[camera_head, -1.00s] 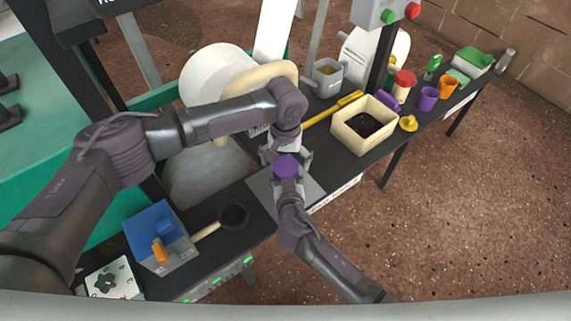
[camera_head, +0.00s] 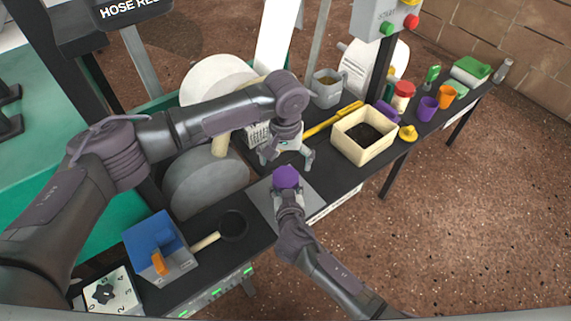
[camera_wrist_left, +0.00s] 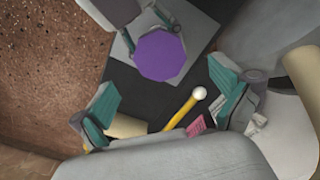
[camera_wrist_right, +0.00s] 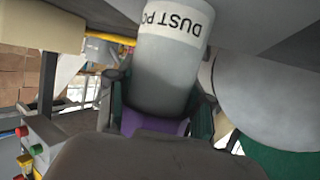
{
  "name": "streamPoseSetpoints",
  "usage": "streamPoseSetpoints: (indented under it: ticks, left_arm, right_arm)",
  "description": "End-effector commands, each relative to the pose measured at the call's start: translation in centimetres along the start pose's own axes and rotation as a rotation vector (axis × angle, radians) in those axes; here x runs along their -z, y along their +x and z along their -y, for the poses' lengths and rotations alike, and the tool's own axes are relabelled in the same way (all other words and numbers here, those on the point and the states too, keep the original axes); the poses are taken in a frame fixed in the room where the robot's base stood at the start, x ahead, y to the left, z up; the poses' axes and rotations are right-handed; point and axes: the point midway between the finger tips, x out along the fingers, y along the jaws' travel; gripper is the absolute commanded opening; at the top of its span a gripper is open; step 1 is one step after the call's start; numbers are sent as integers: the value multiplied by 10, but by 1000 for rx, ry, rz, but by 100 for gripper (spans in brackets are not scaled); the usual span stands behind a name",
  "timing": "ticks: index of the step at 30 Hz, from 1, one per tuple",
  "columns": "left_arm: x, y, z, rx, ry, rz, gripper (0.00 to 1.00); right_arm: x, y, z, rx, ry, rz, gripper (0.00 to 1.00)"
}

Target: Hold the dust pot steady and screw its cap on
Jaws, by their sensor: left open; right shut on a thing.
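The dust pot (camera_wrist_right: 165,75) is a grey cylinder with a white label reading "DUST PO". My right gripper (camera_head: 289,196) is shut around the pot, which stands at the grey plate (camera_head: 312,190); the head view mostly hides its body. The purple cap (camera_head: 286,176) sits on top of the pot. It also shows as a flat purple octagon in the left wrist view (camera_wrist_left: 161,55) and behind the fingers in the right wrist view (camera_wrist_right: 158,127). Whether its thread is tight cannot be seen. My left gripper (camera_head: 287,156) is open and empty, apart from the cap.
A cream box of dark material (camera_head: 348,146) and a yellow-handled tool (camera_head: 333,118) lie beyond my left gripper.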

Motion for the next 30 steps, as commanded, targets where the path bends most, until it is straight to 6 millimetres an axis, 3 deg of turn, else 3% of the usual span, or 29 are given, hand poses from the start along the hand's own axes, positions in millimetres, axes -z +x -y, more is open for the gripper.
streamPoseSetpoints:
  ticks: [12,18,27,28,30]
  left_arm:
    - [0,-85,0,-2,0,-2,100]
    - [0,-102,0,0,0,-1,100]
    - [0,-103,0,0,0,-1,100]
    - [0,-103,0,0,0,-1,100]
    - [0,-103,0,0,0,-1,100]
  right_arm:
    - [-1,0,0,-1,-1,1,0]
    - [-1,0,0,-1,-1,1,0]
    - [-1,0,0,-1,-1,1,0]
    - [-1,0,0,-1,-1,1,56]
    - [-1,0,0,-1,-1,1,68]
